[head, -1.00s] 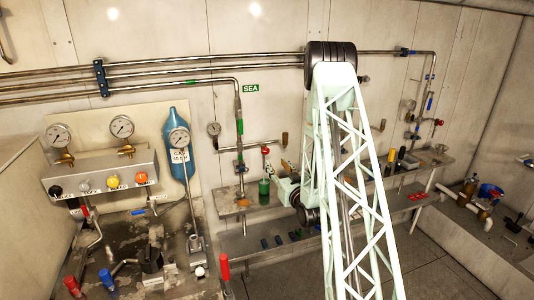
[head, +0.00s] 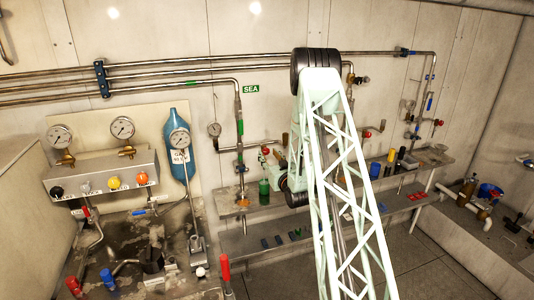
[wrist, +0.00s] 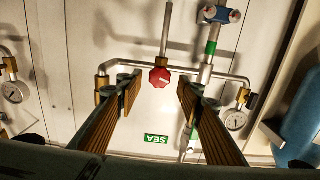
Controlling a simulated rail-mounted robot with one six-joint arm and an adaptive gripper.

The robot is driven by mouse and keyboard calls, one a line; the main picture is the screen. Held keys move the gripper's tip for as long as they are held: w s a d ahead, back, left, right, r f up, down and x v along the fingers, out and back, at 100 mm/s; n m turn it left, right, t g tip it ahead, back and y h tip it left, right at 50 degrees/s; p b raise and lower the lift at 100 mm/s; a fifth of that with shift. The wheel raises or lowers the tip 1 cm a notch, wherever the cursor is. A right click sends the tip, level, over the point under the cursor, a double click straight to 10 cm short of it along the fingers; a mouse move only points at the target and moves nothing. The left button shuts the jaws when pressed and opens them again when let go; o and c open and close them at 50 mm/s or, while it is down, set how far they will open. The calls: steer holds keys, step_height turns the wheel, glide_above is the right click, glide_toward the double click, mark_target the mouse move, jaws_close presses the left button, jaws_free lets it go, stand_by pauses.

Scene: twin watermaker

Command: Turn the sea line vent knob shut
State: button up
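The red sea line vent knob (wrist: 160,77) sits on a horizontal pipe in the wrist view, just beyond and between my fingertips. A small pale mark shows on its face. My gripper (wrist: 159,87) is open, with one ribbed finger on each side of the knob and no visible contact. The green SEA sign (wrist: 157,139) appears upside down in the wrist view. In the head view the knob (head: 265,151) shows at the left of my wrist, below and right of the SEA sign (head: 251,89). My fingers are hard to make out there.
Pressure gauges (wrist: 235,120) flank the pipe in the wrist view, and a blue cylinder (wrist: 301,110) stands at the right. In the head view a green container (head: 264,188) stands on the shelf (head: 240,206) below the knob. Another red knob (head: 367,134) is right of my arm.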

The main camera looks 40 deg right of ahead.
mark_target(265, 151)
steer(key=shift+x, duration=1.35)
steer(key=shift+c, duration=0.7)
steer(key=c, duration=0.7)
